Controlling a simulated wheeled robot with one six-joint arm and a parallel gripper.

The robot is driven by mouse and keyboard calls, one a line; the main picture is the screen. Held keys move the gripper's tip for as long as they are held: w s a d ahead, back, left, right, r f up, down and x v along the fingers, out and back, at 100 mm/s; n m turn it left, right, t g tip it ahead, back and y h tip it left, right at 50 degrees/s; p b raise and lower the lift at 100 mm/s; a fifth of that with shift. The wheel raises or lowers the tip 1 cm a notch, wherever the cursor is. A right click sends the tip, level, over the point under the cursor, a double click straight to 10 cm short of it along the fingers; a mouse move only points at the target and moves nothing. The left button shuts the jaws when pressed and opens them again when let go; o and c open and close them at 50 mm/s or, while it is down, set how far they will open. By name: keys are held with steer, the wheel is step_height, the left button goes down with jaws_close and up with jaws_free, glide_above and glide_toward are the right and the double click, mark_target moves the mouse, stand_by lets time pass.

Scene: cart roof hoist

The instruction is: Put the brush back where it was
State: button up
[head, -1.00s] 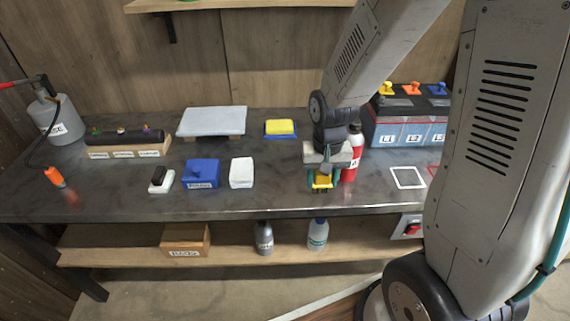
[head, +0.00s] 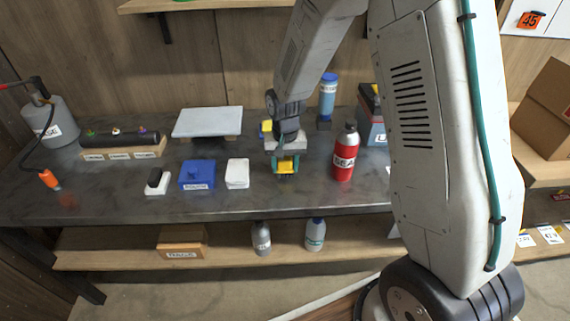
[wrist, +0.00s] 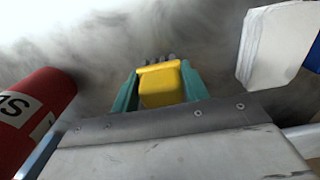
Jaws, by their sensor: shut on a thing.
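A red bottle (head: 345,157) stands right of my gripper. A white block (head: 237,174), a blue box (head: 197,176) and a black-topped white pad (head: 157,184) lie to the left. A yellow sponge (head: 266,128) is partly hidden behind my wrist. My arm hides the bench's right part.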

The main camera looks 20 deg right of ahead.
mark_target(286, 159)
steer(key=shift+f, duration=0.15)
steer(key=o, duration=1)
step_height(286, 159, up, 13)
steer(key=s+d+r+n, duration=0.1)
steer(key=s+d+r, duration=0.1)
steer(key=s+r, duration=0.95)
steer(key=shift+s+d+r+n+t, duration=0.2)
steer(key=shift+s+r+n, duration=0.25)
steer(key=shift+s, duration=2.6)
steer(key=shift+s+d+r+n+t, duration=0.2)
steer(key=shift+s+r+n, duration=0.25)
steer(key=shift+s, duration=2.6)
steer(key=shift+s+d+r+n+t, duration=0.2)
steer(key=shift+s+r+n, duration=0.25)
steer(key=shift+s, duration=2.6)
